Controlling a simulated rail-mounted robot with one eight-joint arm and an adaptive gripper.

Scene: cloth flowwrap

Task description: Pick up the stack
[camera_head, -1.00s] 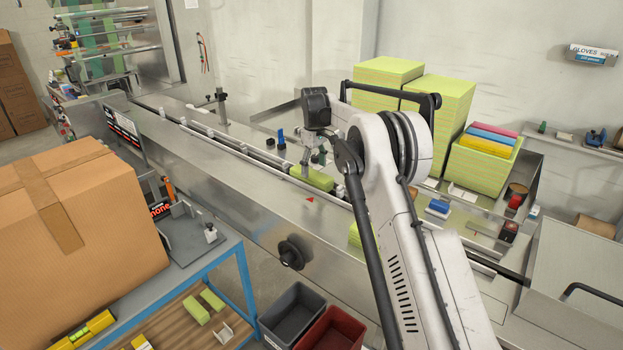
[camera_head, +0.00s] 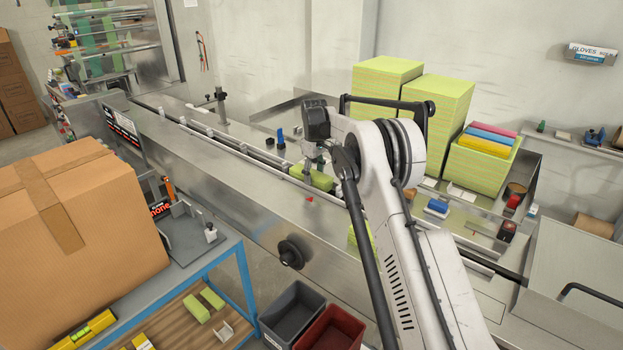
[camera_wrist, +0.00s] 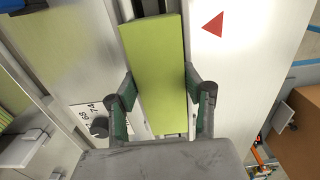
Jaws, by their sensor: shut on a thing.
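The stack is a light-green folded-cloth block (camera_head: 319,181) on the conveyor lane of the long steel machine. It fills the middle of the wrist view (camera_wrist: 155,65) as a long flat green bar. My gripper (camera_head: 311,168) points down over the stack. In the wrist view my gripper (camera_wrist: 158,74) has one finger along each long side of the stack, shut on it. The stack's underside is hidden, so I cannot tell whether it is clear of the lane.
A steel deck with a red triangle mark (camera_wrist: 213,24) lies beside the stack. Blue and dark upright parts (camera_head: 280,138) stand behind the lane. Tall green stacks (camera_head: 438,105) stand at the back right. Grey (camera_head: 291,313) and red (camera_head: 331,330) bins sit below in front.

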